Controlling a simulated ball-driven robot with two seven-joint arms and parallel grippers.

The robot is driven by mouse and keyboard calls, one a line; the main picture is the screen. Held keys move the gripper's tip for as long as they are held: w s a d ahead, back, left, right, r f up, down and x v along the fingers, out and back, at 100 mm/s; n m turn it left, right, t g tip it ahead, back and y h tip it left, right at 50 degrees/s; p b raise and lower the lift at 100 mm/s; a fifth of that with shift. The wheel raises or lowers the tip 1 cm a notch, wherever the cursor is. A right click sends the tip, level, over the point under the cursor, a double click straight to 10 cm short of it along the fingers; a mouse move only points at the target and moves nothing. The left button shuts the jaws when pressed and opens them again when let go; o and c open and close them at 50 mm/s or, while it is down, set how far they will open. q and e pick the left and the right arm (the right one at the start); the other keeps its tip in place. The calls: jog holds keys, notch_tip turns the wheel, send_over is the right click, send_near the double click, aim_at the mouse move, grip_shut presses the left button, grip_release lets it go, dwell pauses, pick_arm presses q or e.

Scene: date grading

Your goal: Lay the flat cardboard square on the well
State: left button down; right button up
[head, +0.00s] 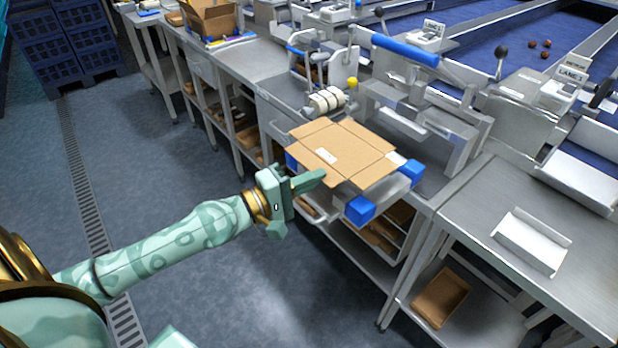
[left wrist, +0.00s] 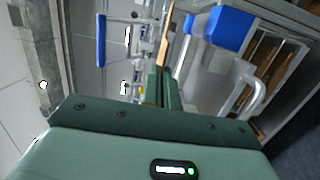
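The flat cardboard square (head: 345,148), tan with crease lines and a white label, lies about level over the well at the bench front. The well shows as blue corner blocks (head: 360,209) on metal arms; its opening is hidden under the cardboard. My left gripper (head: 312,181) is at the cardboard's near left edge. In the left wrist view its fingers (left wrist: 163,88) are close together on the cardboard (left wrist: 180,40), seen edge-on. There a gap shows between the cardboard and a blue block (left wrist: 228,26). My right gripper is not in view.
A blue-handled lever (head: 405,50) and metal frame stand behind the well. White rollers (head: 326,99) and a yellow knob (head: 352,83) are at its back left. A white tray (head: 530,240) lies on the right bench. An open carton (head: 208,18) stands at the back left.

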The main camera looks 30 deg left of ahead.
pick_arm(q)
jog(key=shift+w+d+f, duration=0.1)
jog(key=shift+w+d, duration=0.05)
jog(key=shift+w, duration=0.25)
jog(key=w, duration=0.1)
jog(key=w+f, duration=0.1)
jog(key=w+d, duration=0.1)
jog(key=shift+w+d+f, duration=0.1)
jog(key=shift+w+f, duration=0.15)
jog(key=shift+w, duration=0.05)
jog(key=shift+w+d+f+b, duration=0.1)
jog(key=shift+f+b, duration=0.85)
jog(key=shift+b, duration=0.1)
jog(key=shift+f+b, duration=0.45)
jog(key=shift+b, duration=0.05)
